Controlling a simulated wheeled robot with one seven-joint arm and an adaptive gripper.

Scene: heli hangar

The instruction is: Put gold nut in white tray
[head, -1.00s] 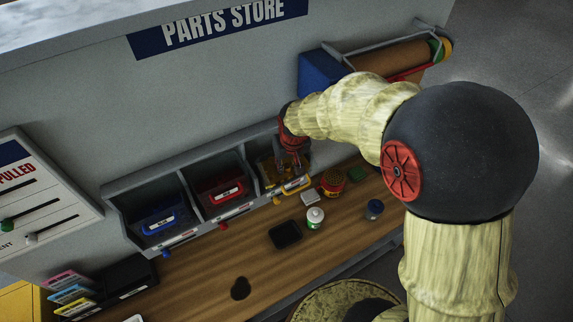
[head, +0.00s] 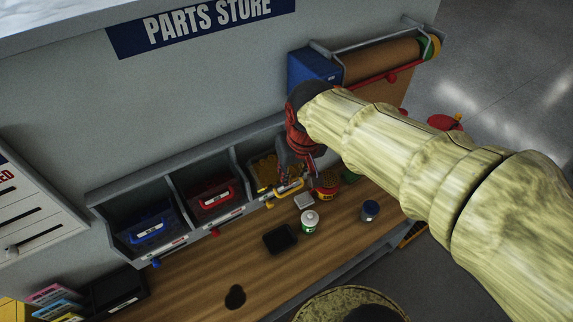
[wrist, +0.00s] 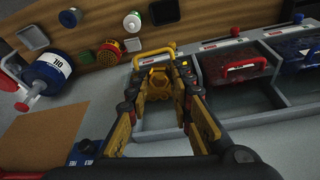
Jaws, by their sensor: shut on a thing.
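My gripper (head: 297,172) is at the yellow-handled bin (head: 262,172), at the right end of the bin row. In the wrist view its fingers (wrist: 157,78) are closed around a gold ring-like piece, seemingly the gold nut (wrist: 157,86), over that bin (wrist: 150,122). The fingers partly hide the nut, and I cannot tell whether it touches the bin. The small white tray (head: 304,201) lies on the wooden bench in front of the bin, and it also shows in the wrist view (wrist: 131,45), just beyond the yellow handle.
Red (head: 208,195) and blue (head: 149,231) bins are left. A paper roll (head: 382,60) is at the wall.

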